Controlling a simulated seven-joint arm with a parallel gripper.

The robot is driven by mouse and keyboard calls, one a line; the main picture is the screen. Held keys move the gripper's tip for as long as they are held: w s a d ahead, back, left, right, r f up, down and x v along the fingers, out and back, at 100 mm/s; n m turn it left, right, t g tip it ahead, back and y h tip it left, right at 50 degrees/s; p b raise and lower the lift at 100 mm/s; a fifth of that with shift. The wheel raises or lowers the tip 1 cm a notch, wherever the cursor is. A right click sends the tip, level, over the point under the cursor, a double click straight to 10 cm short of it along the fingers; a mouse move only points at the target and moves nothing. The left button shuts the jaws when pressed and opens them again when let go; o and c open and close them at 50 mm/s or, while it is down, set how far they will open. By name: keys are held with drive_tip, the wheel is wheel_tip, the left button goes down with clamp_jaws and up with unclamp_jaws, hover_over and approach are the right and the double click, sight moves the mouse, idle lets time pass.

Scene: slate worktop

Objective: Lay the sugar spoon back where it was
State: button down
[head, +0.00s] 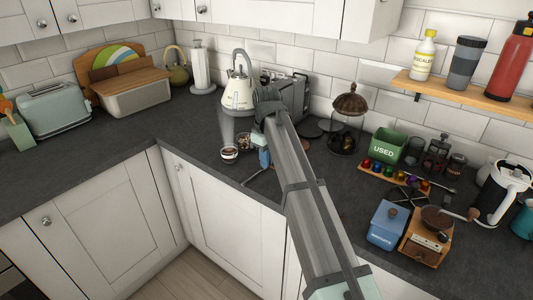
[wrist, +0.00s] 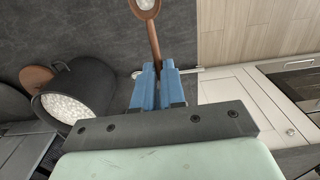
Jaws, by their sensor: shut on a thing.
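The sugar spoon (wrist: 154,40) has a brown handle and a rounded bowl end with something pale in it, cut off by the top edge of the wrist view. My gripper (wrist: 158,70) is shut on its handle between the blue fingers, and holds it with the bowl end pointing away. A dark pot (wrist: 78,92) full of white grains is left of the fingers in the wrist view.
A brown round piece (wrist: 36,77) is beside the pot. Coffee pods, a blue box (head: 387,222) and a wooden grinder (head: 425,240) stand to the right.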

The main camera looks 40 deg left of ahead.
sight(267, 182)
drive_tip(key=shift+f, duration=3.1)
drive_tip(key=c, duration=1.1)
unclamp_jaws()
drive_tip(key=shift+r, duration=0.15)
